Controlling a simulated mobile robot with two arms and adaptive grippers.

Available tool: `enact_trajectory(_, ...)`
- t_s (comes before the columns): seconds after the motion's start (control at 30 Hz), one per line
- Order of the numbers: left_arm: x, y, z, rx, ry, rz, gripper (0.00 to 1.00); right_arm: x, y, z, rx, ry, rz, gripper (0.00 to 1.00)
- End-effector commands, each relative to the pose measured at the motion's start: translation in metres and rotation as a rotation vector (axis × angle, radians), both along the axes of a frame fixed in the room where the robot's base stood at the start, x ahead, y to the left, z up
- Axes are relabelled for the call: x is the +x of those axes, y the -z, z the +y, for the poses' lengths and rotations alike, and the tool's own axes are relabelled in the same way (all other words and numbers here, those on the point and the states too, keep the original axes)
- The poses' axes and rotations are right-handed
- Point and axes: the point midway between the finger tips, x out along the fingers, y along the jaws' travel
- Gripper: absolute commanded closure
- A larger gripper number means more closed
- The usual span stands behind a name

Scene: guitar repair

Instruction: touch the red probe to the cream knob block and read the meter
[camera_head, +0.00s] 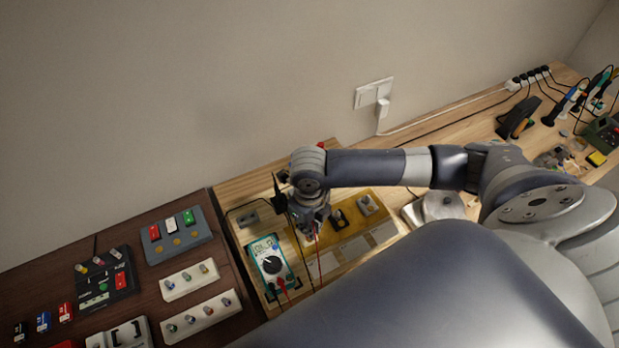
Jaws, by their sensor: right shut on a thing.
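My right gripper (312,226) is over the wooden board, shut on the red probe (317,240), which shows only as a thin red piece under the fingers. The probe's tip is hard to make out. The meter (271,262), white and teal with a round black dial, lies just left of the gripper. Its small display is too small to read. Two cream blocks with several knobs lie on the dark surface at left, one upper (189,280) and one lower (201,316). The gripper is well apart from both. My left gripper is not in view.
A grey panel (178,238) with coloured switches and a black unit (105,279) sit at left. A tan panel (351,238) with small parts lies beside the gripper. Tools and a power strip (528,79) are at far right. My own arm hides the lower middle.

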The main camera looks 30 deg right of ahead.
Motion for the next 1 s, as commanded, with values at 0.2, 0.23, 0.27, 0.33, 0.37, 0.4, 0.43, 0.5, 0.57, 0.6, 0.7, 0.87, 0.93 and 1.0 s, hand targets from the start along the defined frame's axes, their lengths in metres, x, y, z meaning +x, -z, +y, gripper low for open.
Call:
enact_trajectory(0.2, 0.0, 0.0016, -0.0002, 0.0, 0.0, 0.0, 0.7, -0.0002, 0.0032, 0.0002, 0.0, 0.0, 0.0, 1.0)
enact_trajectory(0.23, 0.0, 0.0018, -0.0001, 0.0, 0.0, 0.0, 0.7, -0.0002, 0.0035, 0.0002, 0.0, 0.0, 0.0, 1.0)
enact_trajectory(0.27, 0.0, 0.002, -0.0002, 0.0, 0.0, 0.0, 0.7, -0.0002, 0.0039, 0.0002, 0.0, 0.0, 0.0, 1.0)
enact_trajectory(0.33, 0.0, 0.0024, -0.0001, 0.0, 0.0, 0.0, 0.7, -0.0002, 0.0047, 0.0002, 0.0, 0.0, 0.0, 1.0)
enact_trajectory(0.37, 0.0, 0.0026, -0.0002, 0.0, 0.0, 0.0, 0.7, -0.0002, 0.0051, 0.0002, 0.0, 0.0, 0.0, 1.0)
enact_trajectory(0.4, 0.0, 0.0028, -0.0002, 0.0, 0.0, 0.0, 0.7, -0.0002, 0.0056, 0.0002, 0.0, 0.0, 0.0, 1.0)
enact_trajectory(0.43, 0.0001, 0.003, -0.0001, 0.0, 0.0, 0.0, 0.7, -0.0002, 0.0059, 0.0002, 0.0, -0.001, 0.0, 1.0)
enact_trajectory(0.5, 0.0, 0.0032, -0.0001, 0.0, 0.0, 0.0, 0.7, -0.0002, 0.0064, 0.0002, 0.0, 0.0, 0.0, 1.0)
enact_trajectory(0.57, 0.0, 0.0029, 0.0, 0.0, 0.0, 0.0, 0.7, -0.0002, 0.0061, 0.0002, 0.0, 0.0, 0.0, 1.0)
enact_trajectory(0.6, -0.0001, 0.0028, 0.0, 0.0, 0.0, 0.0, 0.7, -0.0002, 0.0061, 0.0002, 0.0, 0.0, 0.0, 1.0)
enact_trajectory(0.7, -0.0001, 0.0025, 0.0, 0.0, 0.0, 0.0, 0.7, -0.0002, 0.006, 0.0002, 0.0, 0.0, 0.0, 1.0)
enact_trajectory(0.87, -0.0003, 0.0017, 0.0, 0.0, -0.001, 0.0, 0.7, -0.0002, 0.0059, 0.0002, 0.0, 0.0, 0.001, 1.0)
enact_trajectory(0.93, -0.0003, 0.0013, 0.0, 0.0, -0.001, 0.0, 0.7, -0.0001, 0.006, 0.0001, 0.0, 0.0, 0.001, 1.0)
enact_trajectory(1.0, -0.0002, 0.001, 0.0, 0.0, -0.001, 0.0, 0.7, -0.0002, 0.006, 0.0, 0.0, 0.0, 0.001, 1.0)
